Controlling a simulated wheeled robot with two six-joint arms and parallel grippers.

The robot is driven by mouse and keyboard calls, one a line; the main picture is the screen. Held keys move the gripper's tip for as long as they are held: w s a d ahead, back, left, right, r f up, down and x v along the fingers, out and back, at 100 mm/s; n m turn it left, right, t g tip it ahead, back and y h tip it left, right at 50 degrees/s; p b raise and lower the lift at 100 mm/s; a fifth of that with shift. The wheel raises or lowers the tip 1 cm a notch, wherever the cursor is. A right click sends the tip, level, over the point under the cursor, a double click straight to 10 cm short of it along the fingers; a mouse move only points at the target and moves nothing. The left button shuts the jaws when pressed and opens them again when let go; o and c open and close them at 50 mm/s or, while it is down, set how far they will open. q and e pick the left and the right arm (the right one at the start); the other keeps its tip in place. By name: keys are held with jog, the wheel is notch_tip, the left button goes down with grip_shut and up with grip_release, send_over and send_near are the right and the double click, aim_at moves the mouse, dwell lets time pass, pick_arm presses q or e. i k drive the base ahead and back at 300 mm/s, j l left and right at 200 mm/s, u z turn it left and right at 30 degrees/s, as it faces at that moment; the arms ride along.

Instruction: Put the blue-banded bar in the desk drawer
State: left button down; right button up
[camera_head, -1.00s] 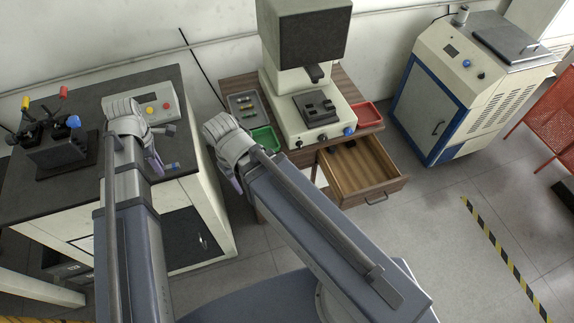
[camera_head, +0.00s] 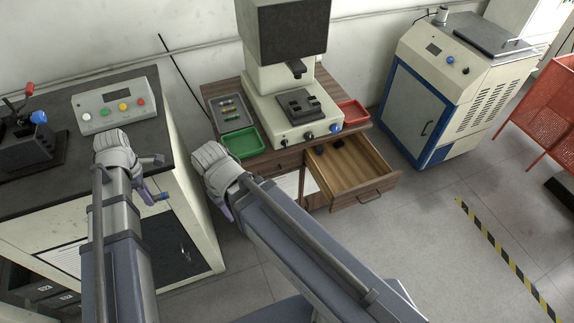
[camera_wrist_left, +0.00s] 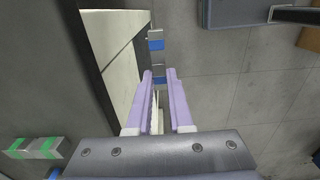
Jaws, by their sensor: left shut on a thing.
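The blue-banded bar shows in the left wrist view (camera_wrist_left: 157,60) as a pale bar with blue bands, sticking out past my left fingers. In the head view only its blue end (camera_head: 161,196) shows. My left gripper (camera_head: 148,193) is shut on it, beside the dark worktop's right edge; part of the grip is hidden. The desk drawer (camera_head: 372,182) is wooden and pulled open, right of both grippers, with small dark things at its back. My right gripper (camera_head: 227,208) hangs in front of the wooden desk; its jaw opening is unclear.
The wooden desk (camera_head: 222,92) carries a tester (camera_head: 290,115), a green tray (camera_head: 243,143), a red tray (camera_head: 353,112) and a grey tray with small bars (camera_head: 232,112). A control box (camera_head: 115,105) stands on the left worktop. Floor right of the drawer is clear.

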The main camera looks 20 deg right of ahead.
aim_at(346, 178)
jog(key=l+z, duration=0.1)
jog(key=l, duration=0.35)
jog(key=l+z, duration=0.1)
jog(key=l, duration=0.4)
jog(key=i+l+z, duration=0.1)
jog(key=l, duration=0.35)
jog(key=i+l+z, duration=0.1)
jog(key=l, duration=0.35)
jog(key=l+z, duration=0.1)
jog(key=l, duration=0.35)
jog(key=i+l+z, duration=0.1)
jog(key=l, duration=0.35)
jog(key=i, duration=0.05)
